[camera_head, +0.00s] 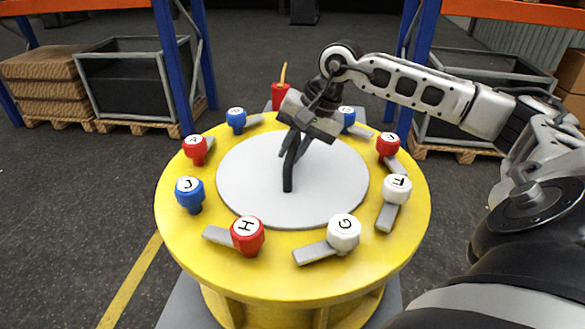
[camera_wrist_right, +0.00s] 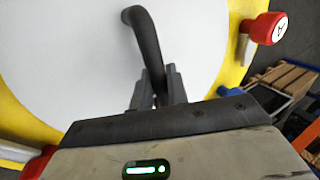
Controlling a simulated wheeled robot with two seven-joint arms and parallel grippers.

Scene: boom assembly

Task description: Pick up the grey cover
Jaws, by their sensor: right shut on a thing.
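The grey cover (camera_head: 248,192) is a round, light grey disc on top of a yellow round table. A black curved handle (camera_head: 288,178) stands up from the disc. My right gripper (camera_head: 294,148) comes in from the right and is shut on the handle. In the right wrist view, the two fingers (camera_wrist_right: 158,92) close around the handle (camera_wrist_right: 143,35), with the pale cover (camera_wrist_right: 60,60) behind it. The cover appears to lie flat within the yellow rim. My left gripper is not in view.
The yellow table (camera_head: 280,278) carries several lettered red, blue and white knobs with grey levers around its rim, including a red H knob (camera_head: 247,234) and a white G knob (camera_head: 343,232). Blue rack posts (camera_head: 172,70) and crates (camera_head: 125,72) stand behind.

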